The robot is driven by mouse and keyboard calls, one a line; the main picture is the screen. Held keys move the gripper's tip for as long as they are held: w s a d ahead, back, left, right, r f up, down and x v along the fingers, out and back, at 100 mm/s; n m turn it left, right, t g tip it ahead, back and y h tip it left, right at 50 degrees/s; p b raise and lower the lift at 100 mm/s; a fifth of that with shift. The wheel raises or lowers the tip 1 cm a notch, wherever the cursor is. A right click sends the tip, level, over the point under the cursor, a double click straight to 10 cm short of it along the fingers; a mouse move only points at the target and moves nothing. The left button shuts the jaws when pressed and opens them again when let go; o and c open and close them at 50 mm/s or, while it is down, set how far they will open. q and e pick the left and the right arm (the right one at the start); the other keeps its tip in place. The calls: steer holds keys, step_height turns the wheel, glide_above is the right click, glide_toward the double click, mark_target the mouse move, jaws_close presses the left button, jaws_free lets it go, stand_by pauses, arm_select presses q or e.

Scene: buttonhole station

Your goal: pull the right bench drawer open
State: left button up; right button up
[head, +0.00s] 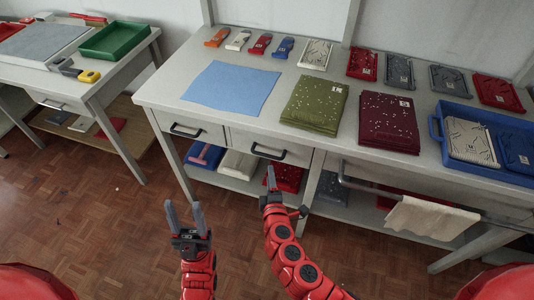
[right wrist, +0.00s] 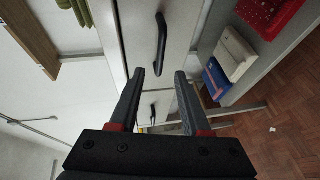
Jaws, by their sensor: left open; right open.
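The right bench drawer (head: 240,142) is shut under the bench top, with a dark bar handle (head: 268,152). The same handle (right wrist: 161,45) shows large in the right wrist view, mostly beyond my fingertips, its near end in line with the gap between them. My right gripper (head: 270,178) is open and empty, just below and in front of that handle in the head view; I see no contact. The left drawer (head: 200,127) is also shut, with its own handle (head: 186,131). My left gripper (head: 183,210) is open and empty over the floor, away from the bench.
The bench top (head: 170,92) carries a blue cloth (head: 232,88), folded green and maroon garments, and a blue tray (head: 436,128) at right. Folded items lie on a shelf below. Floor before the drawers is clear.

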mark_target(268, 155)
steer(key=x, duration=1)
steer(key=shift+w+f, duration=0.1)
steer(key=shift+w, duration=0.25)
jaws_close()
stand_by(0.9)
